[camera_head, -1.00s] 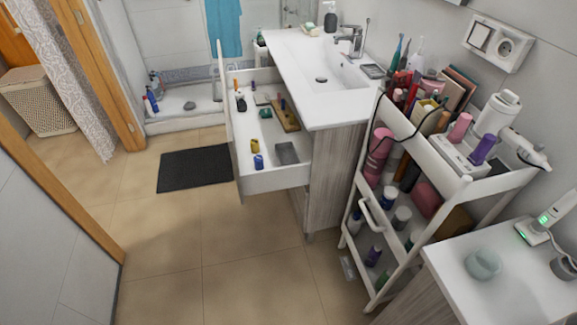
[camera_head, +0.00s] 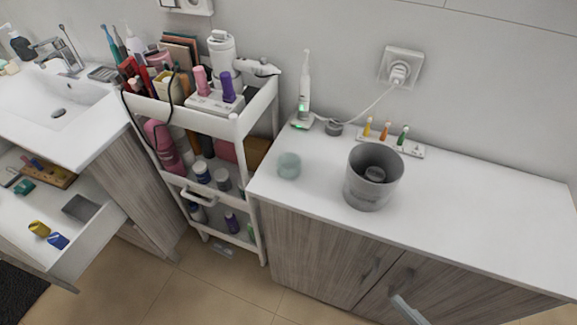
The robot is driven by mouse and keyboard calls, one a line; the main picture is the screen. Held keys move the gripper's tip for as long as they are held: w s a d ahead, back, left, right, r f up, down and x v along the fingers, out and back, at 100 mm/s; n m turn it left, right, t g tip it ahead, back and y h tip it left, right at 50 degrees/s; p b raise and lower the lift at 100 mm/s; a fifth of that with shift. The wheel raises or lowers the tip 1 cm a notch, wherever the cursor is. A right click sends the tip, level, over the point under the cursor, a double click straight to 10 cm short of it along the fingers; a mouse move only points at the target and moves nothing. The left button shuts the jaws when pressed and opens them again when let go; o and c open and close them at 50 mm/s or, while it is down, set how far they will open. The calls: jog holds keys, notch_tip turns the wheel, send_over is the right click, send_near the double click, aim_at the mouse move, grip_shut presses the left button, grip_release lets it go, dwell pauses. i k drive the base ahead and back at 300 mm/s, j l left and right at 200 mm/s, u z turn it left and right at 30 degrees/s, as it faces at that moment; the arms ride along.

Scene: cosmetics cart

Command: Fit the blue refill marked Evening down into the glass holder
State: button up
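A small blue object (camera_head: 58,240) lies in the open drawer at the lower left, beside a yellow one (camera_head: 39,228). It may be the Evening refill, but no marking can be read at this size. A pale green, round, translucent cup (camera_head: 289,165) stands on the white counter near its left end. It looks like the glass holder; I cannot make out whether anything is inside it. My gripper is not in view.
A grey round bin (camera_head: 372,178) stands right of the cup. Behind are a toothbrush charger (camera_head: 301,122) and a white strip with coloured pieces (camera_head: 402,147). A crowded white cart (camera_head: 257,104) stands between drawer (camera_head: 98,238) and counter (camera_head: 490,205). The counter's right side is clear.

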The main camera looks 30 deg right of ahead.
aim_at(288, 163)
jog(key=i+j+u, duration=0.1)
jog(key=i+u, duration=0.15)
jog(key=u, duration=0.2)
jog(key=i+u, duration=0.2)
jog(key=u, duration=0.25)
jog(key=i+l+u, duration=0.1)
jog(key=i, duration=0.45)
jog(key=i+l+u, duration=0.15)
jog(key=i, duration=0.35)
jog(key=i+l+u, duration=0.1)
jog(key=i+l, duration=0.2)
jog(key=i, duration=0.2)
